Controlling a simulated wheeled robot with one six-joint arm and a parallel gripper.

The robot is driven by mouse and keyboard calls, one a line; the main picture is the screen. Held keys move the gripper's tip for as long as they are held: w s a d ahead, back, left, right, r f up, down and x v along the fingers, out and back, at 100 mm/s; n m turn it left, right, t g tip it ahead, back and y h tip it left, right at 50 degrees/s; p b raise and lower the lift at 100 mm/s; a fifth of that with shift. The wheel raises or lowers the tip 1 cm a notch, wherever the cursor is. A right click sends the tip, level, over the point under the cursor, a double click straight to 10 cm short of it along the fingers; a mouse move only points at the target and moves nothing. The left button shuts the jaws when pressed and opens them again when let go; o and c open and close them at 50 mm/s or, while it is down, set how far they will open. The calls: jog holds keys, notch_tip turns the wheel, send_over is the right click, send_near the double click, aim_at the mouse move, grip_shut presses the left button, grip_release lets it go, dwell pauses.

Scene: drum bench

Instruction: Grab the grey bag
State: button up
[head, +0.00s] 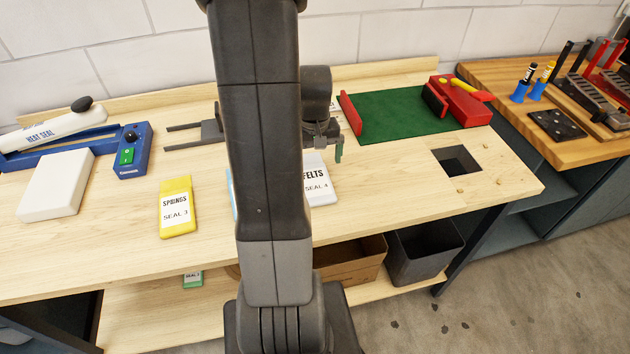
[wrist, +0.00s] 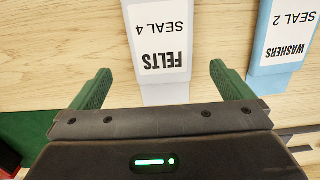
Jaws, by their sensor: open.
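The light grey bag (head: 322,194) lies on the wooden bench, labelled FELTS, SEAL 4. My arm hides its left part in the head view. My gripper (wrist: 160,76) is open and empty, with clear space between each finger and the bag. In the head view my gripper (head: 328,147) is at the bag's far end, partly hidden by my arm. Its height above the bag is hard to tell.
A pale blue WASHERS bag (wrist: 282,40) lies close beside the grey one. A yellow SPRINGS bag (head: 178,206) lies farther left, near a blue heat sealer (head: 133,160). A green mat (head: 395,120) and a square hole (head: 457,160) are to the right.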

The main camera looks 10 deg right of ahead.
aim_at(313, 178)
jog(key=shift+a+f+p, duration=0.15)
jog(key=shift+f+p, duration=0.45)
jog(key=shift+f, duration=2.3)
jog(key=shift+s, duration=0.1)
jog(key=c, duration=1)
